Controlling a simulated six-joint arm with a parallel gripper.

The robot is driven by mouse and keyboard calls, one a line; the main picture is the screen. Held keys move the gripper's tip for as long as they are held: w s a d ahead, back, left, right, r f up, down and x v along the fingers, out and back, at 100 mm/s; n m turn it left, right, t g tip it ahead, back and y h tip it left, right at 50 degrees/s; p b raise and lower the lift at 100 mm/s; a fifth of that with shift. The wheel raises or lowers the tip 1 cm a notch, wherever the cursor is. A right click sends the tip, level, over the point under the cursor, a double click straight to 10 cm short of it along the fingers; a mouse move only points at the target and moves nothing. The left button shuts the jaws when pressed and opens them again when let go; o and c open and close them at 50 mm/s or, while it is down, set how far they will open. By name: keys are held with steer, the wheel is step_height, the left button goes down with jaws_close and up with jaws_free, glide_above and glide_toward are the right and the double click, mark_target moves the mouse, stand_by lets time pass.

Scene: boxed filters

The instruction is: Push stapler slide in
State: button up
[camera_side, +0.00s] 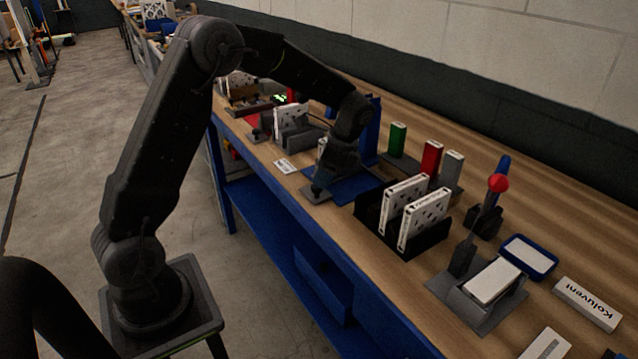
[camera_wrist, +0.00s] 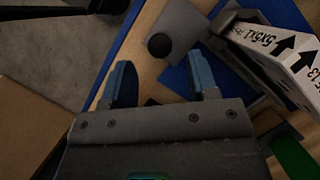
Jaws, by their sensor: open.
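My gripper (camera_side: 322,178) is low over the bench, with its fingers pointing down near a small grey plate (camera_side: 313,194) at the front edge. In the wrist view my gripper (camera_wrist: 160,72) is open, with its two blue-grey fingers apart and nothing between them. A round black knob (camera_wrist: 160,45) shows just beyond the fingertips, at the edge of the grey plate (camera_wrist: 186,28). It may be the stapler slide's knob; I cannot tell how far the slide stands out. A printed white box (camera_wrist: 282,55) stands in a grey holder at the right. In the side view my arm hides most of this station.
A blue mat (camera_side: 356,188) lies beside the grey plate. A black rack (camera_side: 408,247) with white filter boxes stands to the right. Green (camera_side: 398,139) and red (camera_side: 431,157) boxes stand behind. A small label (camera_side: 286,166) lies at the left.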

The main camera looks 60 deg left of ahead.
steer(key=shift+x, duration=1.9)
steer(key=shift+c, duration=0.4)
jaws_close()
